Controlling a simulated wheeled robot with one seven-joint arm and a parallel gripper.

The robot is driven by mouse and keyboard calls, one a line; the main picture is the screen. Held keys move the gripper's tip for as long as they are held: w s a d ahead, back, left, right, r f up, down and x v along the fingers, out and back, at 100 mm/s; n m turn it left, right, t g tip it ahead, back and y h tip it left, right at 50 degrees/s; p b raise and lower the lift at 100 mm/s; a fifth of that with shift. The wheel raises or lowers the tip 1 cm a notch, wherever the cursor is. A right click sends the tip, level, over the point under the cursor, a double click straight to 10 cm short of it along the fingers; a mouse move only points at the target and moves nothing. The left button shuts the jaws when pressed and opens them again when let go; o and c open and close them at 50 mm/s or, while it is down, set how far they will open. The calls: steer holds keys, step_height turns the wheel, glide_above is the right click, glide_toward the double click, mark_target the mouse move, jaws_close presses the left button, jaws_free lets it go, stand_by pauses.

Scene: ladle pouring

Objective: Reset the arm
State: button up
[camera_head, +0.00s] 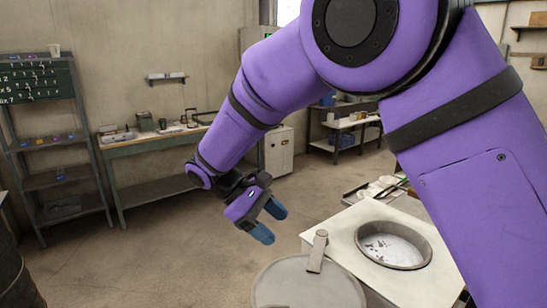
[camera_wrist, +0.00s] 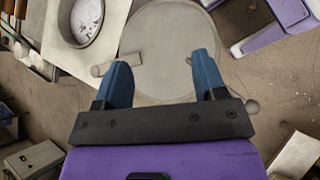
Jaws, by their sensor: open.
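My gripper (camera_head: 268,222) hangs in the air at the middle of the head view, its two blue fingers apart and nothing between them. In the wrist view my gripper (camera_wrist: 160,82) also shows open and empty, with a round grey lid-like disc (camera_wrist: 170,40) beyond its fingertips. No ladle can be made out clearly.
A green-grey workbench (camera_head: 160,149) stands along the back wall, with a shelf rack (camera_head: 65,180) to its left. A dark barrel (camera_head: 14,280) is at the lower left. Tools and pale cloth-like items (camera_head: 378,187) lie behind the basin. The floor at left centre is clear.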

steer(key=s+d+r+m+t+y, duration=0.1)
steer(key=s+d+r+m+y, duration=0.2)
steer(key=d+r, duration=0.5)
steer(key=s+d+r+m+y, duration=0.2)
steer(key=d+r+m+y, duration=0.15)
steer(key=d, duration=0.75)
steer(key=s+d+r+m+t+y, duration=0.2)
steer(key=s+d+m+t, duration=0.4)
steer(key=s+d, duration=0.6)
steer(key=shift+s+r+t+y, duration=0.35)
steer(key=shift+s+y, duration=0.2)
steer(key=shift+s, duration=1.3)
